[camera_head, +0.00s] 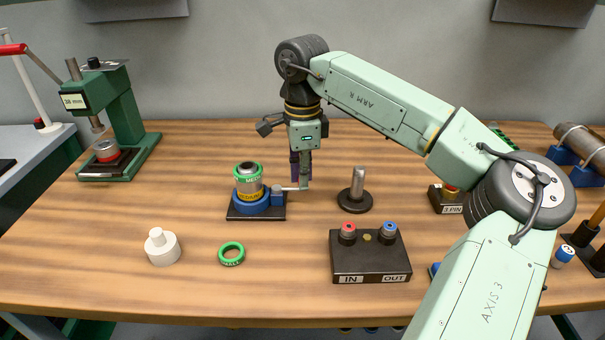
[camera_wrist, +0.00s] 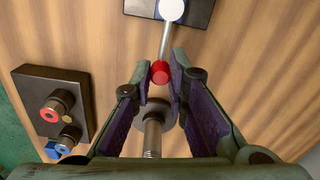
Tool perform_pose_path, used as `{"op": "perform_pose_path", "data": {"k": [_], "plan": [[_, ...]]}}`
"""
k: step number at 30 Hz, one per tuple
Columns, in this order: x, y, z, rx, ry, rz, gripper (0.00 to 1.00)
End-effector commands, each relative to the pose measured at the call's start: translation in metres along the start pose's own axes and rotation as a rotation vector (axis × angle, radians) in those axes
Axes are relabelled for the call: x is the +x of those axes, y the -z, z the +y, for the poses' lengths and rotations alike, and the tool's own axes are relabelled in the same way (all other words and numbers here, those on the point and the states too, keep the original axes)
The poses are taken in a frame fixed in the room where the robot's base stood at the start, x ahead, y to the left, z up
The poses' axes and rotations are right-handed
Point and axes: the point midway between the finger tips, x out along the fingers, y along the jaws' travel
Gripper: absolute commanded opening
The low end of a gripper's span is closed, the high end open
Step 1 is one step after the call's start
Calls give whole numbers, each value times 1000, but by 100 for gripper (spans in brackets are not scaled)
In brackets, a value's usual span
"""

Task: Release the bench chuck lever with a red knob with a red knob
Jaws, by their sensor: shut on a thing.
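The bench chuck (camera_head: 252,201) has a round blue body on a dark base plate and holds a part with yellow and green bands. Its thin metal lever (camera_head: 289,189) extends right to my gripper (camera_head: 301,184); the knob is hidden there by the fingers. In the wrist view the lever (camera_wrist: 166,42) runs down from a white round cap to its red knob (camera_wrist: 159,72). The knob sits between the fingertips of my gripper (camera_wrist: 161,69), which is shut on it. Most of the chuck lies outside the wrist view.
A metal post on a black disc (camera_head: 354,202) stands just right of my gripper. The IN/OUT box (camera_head: 371,268) is in front. A green ring (camera_head: 231,254) and a white stepped part (camera_head: 162,249) lie front left. A green press (camera_head: 124,120) stands back left.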

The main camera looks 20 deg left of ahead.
Motion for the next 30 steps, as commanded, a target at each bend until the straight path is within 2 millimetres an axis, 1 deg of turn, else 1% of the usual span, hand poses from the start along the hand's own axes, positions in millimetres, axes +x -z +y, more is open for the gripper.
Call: {"op": "perform_pose_path", "data": {"k": [5,6,14,24,26,29,30], "plan": [[-1,0,-2,3,6,0,0],[-1,0,-2,3,7,0,17],[-1,0,-1,3,4,0,35],[-2,0,-1,2,3,0,36],[-6,0,-1,3,3,0,36],[-20,0,-1,3,5,1,36],[-28,0,-1,4,6,0,36]]}}
